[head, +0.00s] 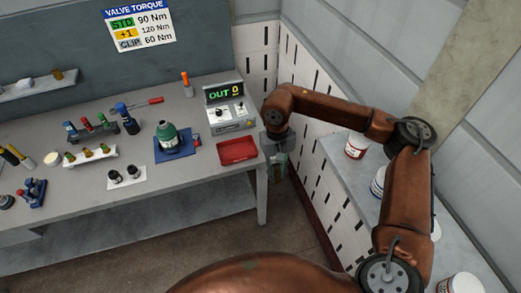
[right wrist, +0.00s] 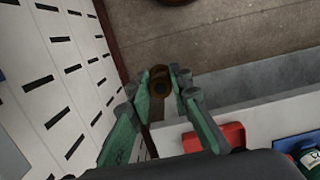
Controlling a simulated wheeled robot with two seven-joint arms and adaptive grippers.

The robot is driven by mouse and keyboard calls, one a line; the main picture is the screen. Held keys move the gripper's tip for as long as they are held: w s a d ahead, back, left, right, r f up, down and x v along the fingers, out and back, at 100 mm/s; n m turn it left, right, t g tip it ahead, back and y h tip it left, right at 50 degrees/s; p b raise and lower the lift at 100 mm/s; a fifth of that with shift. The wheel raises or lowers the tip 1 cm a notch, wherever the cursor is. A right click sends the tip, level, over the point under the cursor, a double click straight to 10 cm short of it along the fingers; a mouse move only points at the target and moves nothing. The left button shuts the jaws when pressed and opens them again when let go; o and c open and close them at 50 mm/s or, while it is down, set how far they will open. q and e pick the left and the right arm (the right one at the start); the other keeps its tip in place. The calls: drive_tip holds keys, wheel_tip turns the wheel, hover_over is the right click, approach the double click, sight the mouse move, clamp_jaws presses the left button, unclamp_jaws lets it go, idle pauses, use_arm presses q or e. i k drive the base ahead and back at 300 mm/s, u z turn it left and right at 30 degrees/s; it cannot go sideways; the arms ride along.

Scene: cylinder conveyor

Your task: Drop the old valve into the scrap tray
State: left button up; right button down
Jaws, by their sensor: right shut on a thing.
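My right gripper (head: 279,163) hangs just off the right end of the bench, to the right of the red scrap tray (head: 238,151). In the right wrist view my right gripper (right wrist: 165,84) is shut on the old valve (right wrist: 160,80), a small brown, rusty-looking piece between the fingertips. It is held over the floor, clear of the bench. The red tray also shows in the wrist view (right wrist: 213,138), beside the fingers and nearer the wrist. It looks empty in the head view. The valve cannot be made out in the head view. My left gripper is not in view.
A green cylinder (head: 167,134) stands on a blue mat left of the tray. A control box (head: 230,119) reading "OUT 0" stands behind the tray. A white slotted wall (head: 308,143) is close to my right gripper. A shelf with white tubs (head: 356,146) is at right.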

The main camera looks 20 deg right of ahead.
sight(241, 152)
drive_tip(key=z, duration=0.05)
drive_tip(key=i, duration=1)
